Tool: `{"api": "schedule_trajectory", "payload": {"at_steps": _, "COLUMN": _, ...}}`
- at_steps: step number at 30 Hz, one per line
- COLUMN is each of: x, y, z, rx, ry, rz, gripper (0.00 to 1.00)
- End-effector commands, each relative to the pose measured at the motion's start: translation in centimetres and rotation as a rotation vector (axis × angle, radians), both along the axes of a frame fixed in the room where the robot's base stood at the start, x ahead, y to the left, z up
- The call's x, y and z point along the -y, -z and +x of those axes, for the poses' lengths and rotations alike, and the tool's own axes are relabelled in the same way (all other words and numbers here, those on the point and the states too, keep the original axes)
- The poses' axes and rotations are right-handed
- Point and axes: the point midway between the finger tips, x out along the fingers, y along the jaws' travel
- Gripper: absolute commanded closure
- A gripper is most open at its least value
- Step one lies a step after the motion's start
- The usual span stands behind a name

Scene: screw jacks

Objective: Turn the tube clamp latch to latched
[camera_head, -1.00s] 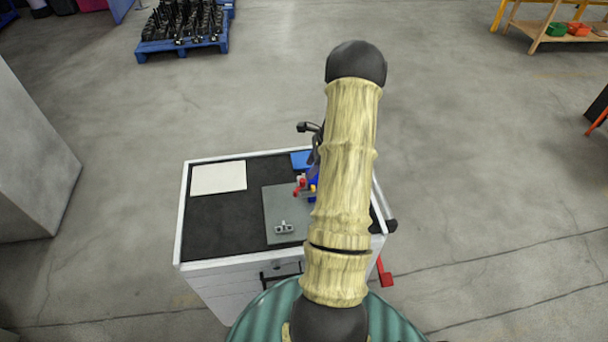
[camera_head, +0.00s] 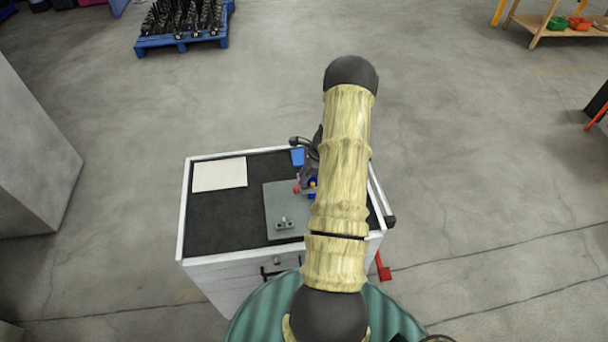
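A grey plate (camera_head: 274,204) lies on the cart's dark top. A small device with a red part (camera_head: 297,188) and a blue part (camera_head: 313,182) stands at the plate's right side. It is mostly hidden by my arm, and I cannot tell which part is the tube clamp latch or how it is turned. My gripper (camera_head: 306,178) is a dark shape at the device, partly behind my arm. Its fingers are too small and covered to show whether they are open or whether they touch the device.
A small grey block (camera_head: 285,224) sits on the plate's front part. A white sheet (camera_head: 219,174) lies at the cart's back left, and a blue item (camera_head: 297,157) at the back edge. The dark top (camera_head: 222,222) is bare at front left. A red pedal-like part (camera_head: 383,267) sticks out at lower right.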

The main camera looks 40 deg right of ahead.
Motion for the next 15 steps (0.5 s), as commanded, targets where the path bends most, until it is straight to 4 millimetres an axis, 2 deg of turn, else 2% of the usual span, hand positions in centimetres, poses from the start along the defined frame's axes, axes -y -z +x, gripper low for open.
{"api": "schedule_trajectory", "payload": {"at_steps": 5, "x": 0.09, "y": 0.03, "z": 0.09, "rx": 0.002, "ry": -0.015, "rz": -0.003, "gripper": 1.0}}
{"api": "schedule_trajectory", "payload": {"at_steps": 15, "x": 0.27, "y": 0.09, "z": 0.27, "rx": 0.003, "ry": -0.25, "rz": -0.006, "gripper": 1.0}}
